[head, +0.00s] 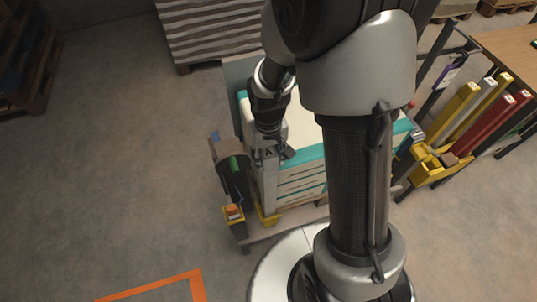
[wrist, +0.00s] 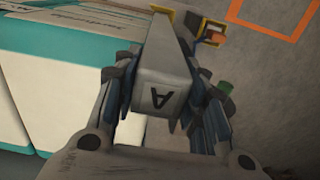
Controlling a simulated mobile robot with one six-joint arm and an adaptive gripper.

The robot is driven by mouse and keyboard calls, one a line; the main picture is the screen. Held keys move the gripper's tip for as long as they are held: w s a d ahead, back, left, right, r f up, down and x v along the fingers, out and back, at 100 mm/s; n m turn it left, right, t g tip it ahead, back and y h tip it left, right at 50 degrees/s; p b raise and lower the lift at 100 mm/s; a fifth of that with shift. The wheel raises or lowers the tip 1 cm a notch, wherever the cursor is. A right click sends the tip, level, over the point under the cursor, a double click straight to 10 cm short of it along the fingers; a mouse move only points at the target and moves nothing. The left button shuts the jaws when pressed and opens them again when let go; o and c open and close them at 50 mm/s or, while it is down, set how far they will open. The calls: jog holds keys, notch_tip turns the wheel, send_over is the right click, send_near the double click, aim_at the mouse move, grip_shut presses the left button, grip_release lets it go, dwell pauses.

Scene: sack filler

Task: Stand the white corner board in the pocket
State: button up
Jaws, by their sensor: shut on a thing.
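My gripper (head: 268,153) is shut on the upper end of the white corner board (head: 270,185), which stands about upright beside the near left corner of the stack.
The stack of pale sacks with teal bands (head: 290,185) is close beside the board. A dark bin (head: 233,178) and a small yellow holder with orange contents (head: 233,213) are to the left. A yellow rack (head: 432,167) with coloured boards is at right.

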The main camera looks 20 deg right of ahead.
jog(key=o, duration=1.2)
jog(key=shift+o, duration=0.2)
notch_tip(320, 180, up, 12)
dwell(0.3)
jog(key=s+r+t, duration=0.4)
jog(key=s+r, duration=0.7)
jog(key=s, duration=0.4)
jog(key=shift+r+t, duration=0.3)
jog(key=shift+r, duration=0.1)
